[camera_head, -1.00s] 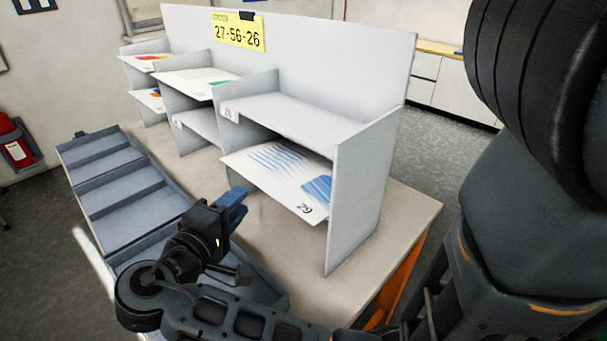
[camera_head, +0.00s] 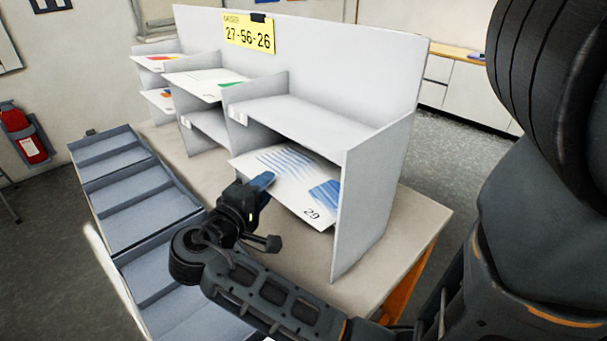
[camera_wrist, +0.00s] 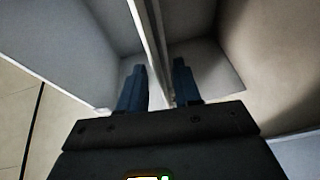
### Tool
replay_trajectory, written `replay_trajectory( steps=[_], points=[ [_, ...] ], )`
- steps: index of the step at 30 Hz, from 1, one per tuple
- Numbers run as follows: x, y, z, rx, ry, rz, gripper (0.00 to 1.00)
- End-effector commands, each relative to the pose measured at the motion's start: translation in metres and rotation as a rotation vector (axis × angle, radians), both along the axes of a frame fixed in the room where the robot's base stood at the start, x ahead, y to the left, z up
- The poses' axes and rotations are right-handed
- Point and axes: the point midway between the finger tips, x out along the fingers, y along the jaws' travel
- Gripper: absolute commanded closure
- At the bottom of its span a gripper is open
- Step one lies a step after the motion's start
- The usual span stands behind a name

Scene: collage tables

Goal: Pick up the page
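The page marked 29 (camera_head: 290,186), white with blue stripes and a blue patch, lies in the lower right compartment of the grey shelf unit (camera_head: 363,205), its front edge sticking out. My gripper (camera_head: 262,182) is at the page's front left edge, its blue fingertip overlapping it in the head view. In the wrist view, my gripper (camera_wrist: 160,72) has its two blue fingers apart. A thin pale edge, apparently the page (camera_wrist: 150,40), runs between them. There is a visible gap beside it, so the fingers do not look closed on it.
Other pages (camera_head: 207,84) lie in compartments farther left. A yellow sign reading 27-56-26 (camera_head: 249,33) is on the back panel. Grey divided trays (camera_head: 135,208) stand at the table's left side. The table top (camera_head: 300,257) before the shelf is clear.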

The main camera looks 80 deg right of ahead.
Motion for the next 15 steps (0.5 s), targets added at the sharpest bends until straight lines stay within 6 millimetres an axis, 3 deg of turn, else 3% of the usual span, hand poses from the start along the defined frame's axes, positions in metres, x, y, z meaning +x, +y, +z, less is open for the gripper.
replay_trajectory(
  steps=[3, 13, 15],
  points=[
    [0.0001, 0.0002, -0.0001, 0.000, 0.000, 0.000, 0.67],
    [0.0001, 0.0005, 0.0001, 0.000, 0.000, 0.000, 0.99],
    [0.0001, 0.0006, 0.0001, 0.000, 0.000, 0.000, 1.00]
  ],
)
